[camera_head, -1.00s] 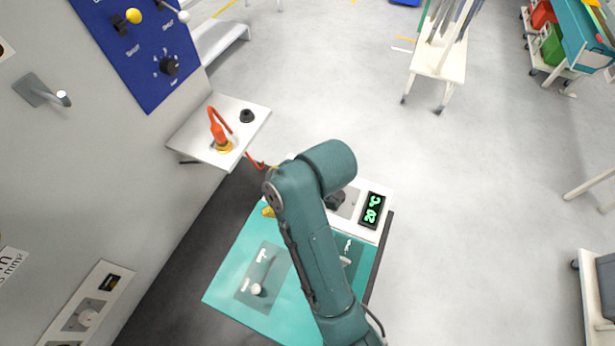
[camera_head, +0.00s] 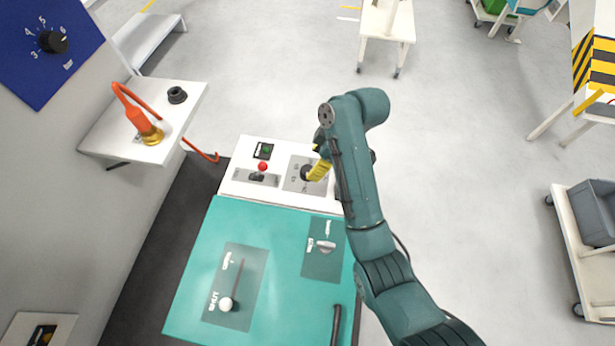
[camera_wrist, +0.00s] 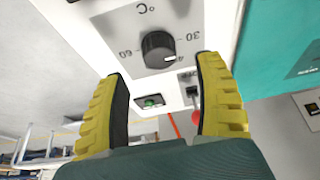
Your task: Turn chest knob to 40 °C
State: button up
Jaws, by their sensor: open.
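The chest knob (camera_wrist: 158,47) is a black round dial with a white mark, on a grey plate in the wrist view. The mark points down and right, with "30" to its right and a partly cut "4" below. "60" is at the left. In the head view the knob (camera_head: 306,173) is on the white panel (camera_head: 232,182) behind the teal chest lid (camera_head: 195,285), partly covered by a yellow finger. My gripper (camera_wrist: 161,70) is open, its yellow fingers apart on either side of the knob, with no clear contact. The temperature display is hidden behind my arm.
A red-topped lever (camera_head: 262,168) and a small green-lit unit (camera_head: 263,151) sit left of the knob. A wall shelf (camera_head: 100,135) holds an orange and brass tool (camera_head: 145,125) and a black ring (camera_head: 177,95). A blue wall panel (camera_head: 45,65) is upper left.

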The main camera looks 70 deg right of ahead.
aim_at(308, 170)
jog(key=x, duration=0.5)
jog(key=shift+w+f, duration=0.2)
jog(key=shift+f, duration=0.15)
jog(key=c, duration=1.2)
